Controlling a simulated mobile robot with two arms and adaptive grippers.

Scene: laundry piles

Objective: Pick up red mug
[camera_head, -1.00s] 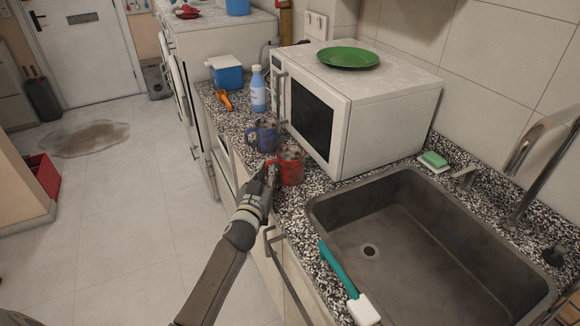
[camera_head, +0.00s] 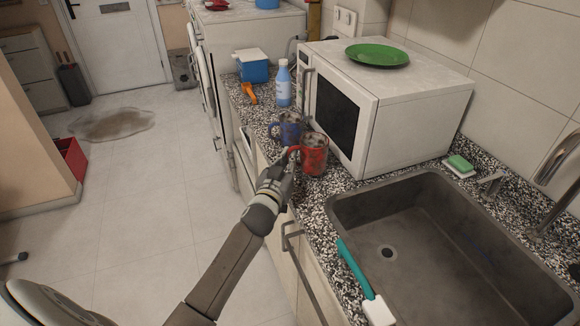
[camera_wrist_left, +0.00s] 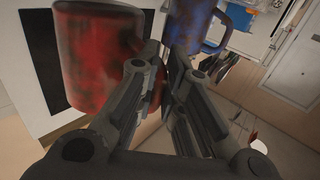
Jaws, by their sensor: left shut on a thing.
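The red mug (camera_head: 314,156) has dark smudges and stands upright near the front edge of the speckled counter, with its handle towards the left. It also shows large at the left of the left wrist view (camera_wrist_left: 98,55). My left gripper (camera_head: 288,160) is at the mug's handle side and is shut on the mug, seemingly at its handle. The fingers (camera_wrist_left: 168,88) hide the handle in the wrist view. I cannot tell whether the mug touches the counter. My right gripper is not in view.
A blue mug (camera_head: 289,129) stands right behind the red one. A microwave (camera_head: 420,110) with a green plate (camera_head: 377,54) is to the right. A sink (camera_head: 345,205) and a teal-handled brush (camera_head: 355,268) are nearer. A bottle (camera_head: 284,87) stands farther back.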

